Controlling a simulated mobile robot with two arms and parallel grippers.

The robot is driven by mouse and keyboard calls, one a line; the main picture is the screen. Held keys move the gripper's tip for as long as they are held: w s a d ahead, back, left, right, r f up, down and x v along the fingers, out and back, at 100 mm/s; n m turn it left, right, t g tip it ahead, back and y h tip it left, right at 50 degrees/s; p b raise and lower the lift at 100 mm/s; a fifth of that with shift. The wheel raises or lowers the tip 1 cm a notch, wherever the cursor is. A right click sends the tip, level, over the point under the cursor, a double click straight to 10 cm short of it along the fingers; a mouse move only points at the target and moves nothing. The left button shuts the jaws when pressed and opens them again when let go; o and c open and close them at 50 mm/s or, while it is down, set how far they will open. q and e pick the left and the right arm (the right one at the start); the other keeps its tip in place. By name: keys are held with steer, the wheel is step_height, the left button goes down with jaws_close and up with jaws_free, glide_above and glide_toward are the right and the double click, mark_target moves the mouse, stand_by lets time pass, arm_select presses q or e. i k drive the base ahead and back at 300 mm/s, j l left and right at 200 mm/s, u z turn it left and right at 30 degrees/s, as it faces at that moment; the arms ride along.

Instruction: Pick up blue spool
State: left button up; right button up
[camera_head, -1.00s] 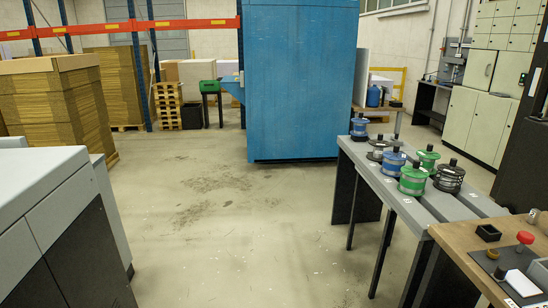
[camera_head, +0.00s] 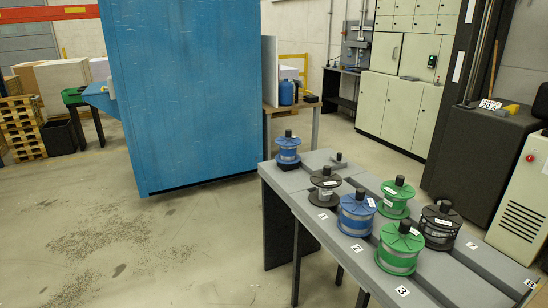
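One blue spool (camera_head: 287,150) stands at the far left corner of the grey table, and another blue spool (camera_head: 356,214) stands near the middle of the front row, by the label 2. Two green spools, a front one (camera_head: 399,249) and a back one (camera_head: 397,197), stand to the right of that blue spool. A black spool (camera_head: 325,188) stands between the two blue ones, and another black spool (camera_head: 439,227) is at the right. All stand upright on the grey table (camera_head: 451,290). Neither of my grippers is in view.
A large blue cabinet (camera_head: 182,90) stands behind and left of the table. The floor (camera_head: 190,250) left of the table is clear. A side table with a blue canister (camera_head: 287,92) is behind. A dark machine (camera_head: 480,150) and a pale cabinet (camera_head: 520,210) stand at the right.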

mark_target(288, 144)
steer(key=i+z, duration=0.25)
steer(key=z, duration=0.15)
steer(key=i+j+z, duration=0.3)
steer(key=i+z, duration=0.15)
steer(key=i+j+z, duration=0.45)
